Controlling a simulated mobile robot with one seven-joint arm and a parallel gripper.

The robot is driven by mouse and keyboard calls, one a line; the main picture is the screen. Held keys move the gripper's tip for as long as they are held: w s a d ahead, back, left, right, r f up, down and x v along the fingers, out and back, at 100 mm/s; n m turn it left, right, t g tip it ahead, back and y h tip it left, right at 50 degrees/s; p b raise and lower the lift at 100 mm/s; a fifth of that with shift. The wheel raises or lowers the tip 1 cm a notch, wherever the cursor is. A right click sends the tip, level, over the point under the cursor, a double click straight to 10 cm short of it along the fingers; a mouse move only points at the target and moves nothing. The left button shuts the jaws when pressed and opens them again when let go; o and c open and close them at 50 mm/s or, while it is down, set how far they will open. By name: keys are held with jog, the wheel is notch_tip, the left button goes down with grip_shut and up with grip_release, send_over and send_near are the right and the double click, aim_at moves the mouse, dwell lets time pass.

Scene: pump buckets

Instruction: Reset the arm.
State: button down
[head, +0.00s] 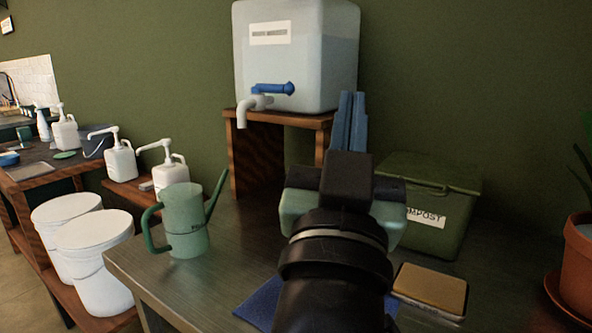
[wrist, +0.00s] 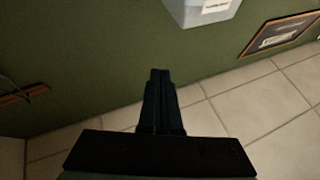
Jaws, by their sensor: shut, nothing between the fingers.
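My gripper (head: 350,122) is shut and empty, in the right-middle of the head view. Its blue fingers are together and point up, in front of the wooden stand's right side. In the wrist view its dark fingers (wrist: 159,100) are also together, with only wall and floor beyond them. My arm rises from the bottom of the head view over the table and hides part of it.
A water tank (head: 300,60) with a blue tap stands on a wooden stand (head: 250,165). A green watering can (head: 185,220), a compost box (head: 425,235) and a tan sponge-like block (head: 432,285) are on the table. White pump bottles and buckets (head: 95,255) stand left. A potted plant (head: 578,260) is right.

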jog(key=s+a+r+n+t+y, duration=0.4)
jog(key=s+a+r+y, duration=0.2)
jog(key=s+r, duration=0.3)
notch_tip(320, 180, up, 22)
jog(key=p, duration=2.3)
jog(key=shift+d+r+h+p, duration=0.25)
jog(key=shift+h+p, duration=0.05)
jog(key=shift+p, duration=0.1)
jog(key=shift+w, duration=0.1)
